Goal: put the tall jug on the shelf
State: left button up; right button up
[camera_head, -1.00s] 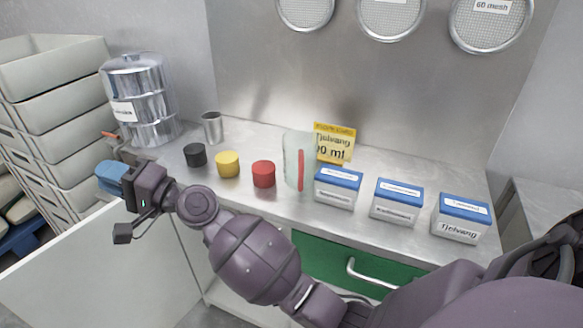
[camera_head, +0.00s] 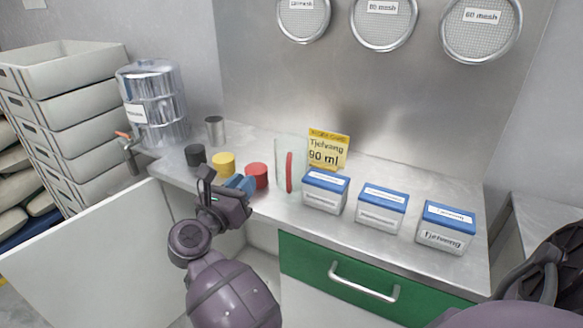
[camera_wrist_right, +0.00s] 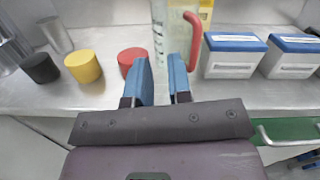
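The tall jug (camera_head: 290,165) is clear, with a red handle, and stands upright on the steel counter. In the right wrist view the jug (camera_wrist_right: 159,38) is straight ahead, with its red handle (camera_wrist_right: 193,42) on the right. My right gripper (camera_head: 242,183) is at the counter's front edge, left of the jug and apart from it. Its two blue fingers (camera_wrist_right: 163,75) are open with nothing between them. My left gripper is not in view. I cannot tell which surface is the shelf; an open cabinet (camera_head: 262,237) lies below the counter, partly hidden by my right arm.
Black (camera_head: 195,155), yellow (camera_head: 223,164) and red (camera_head: 257,175) pots stand left of the jug. Blue-lidded boxes (camera_head: 325,193) stand right of it. A yellow card (camera_head: 328,149) is behind it. An open white door (camera_head: 90,260) juts out at left. A green drawer (camera_head: 320,268) is below.

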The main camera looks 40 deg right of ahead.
aim_at(287, 175)
jog(key=shift+s+d+f+m+g, duration=0.25)
jog(key=shift+d+m+g, duration=0.4)
jog(key=shift+d, duration=1.3)
jog(key=shift+s+d+f+m+g, duration=0.1)
jog(key=shift+d+f+m+g, duration=0.45)
jog(key=shift+d, duration=1.35)
jog(key=shift+s+d+f+m+g, duration=0.1)
jog(key=shift+d+m+g, duration=0.7)
jog(key=shift+d, duration=1.15)
grip_shut()
